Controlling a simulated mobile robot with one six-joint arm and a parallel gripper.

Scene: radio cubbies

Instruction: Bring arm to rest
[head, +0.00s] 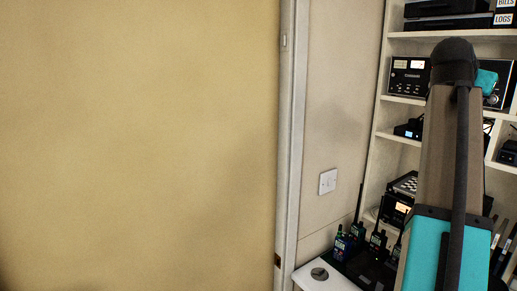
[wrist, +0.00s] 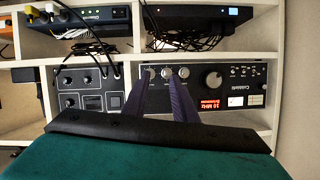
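My arm (head: 447,150) rises at the right of the head view, with a teal section low down and a dark rounded joint at the top. The gripper itself does not show in the head view. In the wrist view my gripper (wrist: 161,76) has two dark purple fingers with a clear gap between them. Nothing is held. The fingertips appear in front of a black radio unit (wrist: 236,92) with a red display and knobs. I cannot tell how far away it is.
White cubby shelves (head: 403,137) hold several radios behind my arm. Handheld radios (head: 341,246) stand on the counter (head: 323,283). A light switch (head: 328,181) is on the wall. A bare tan surface (head: 140,140) fills the left. A black panel (wrist: 88,89) sits beside the radio unit.

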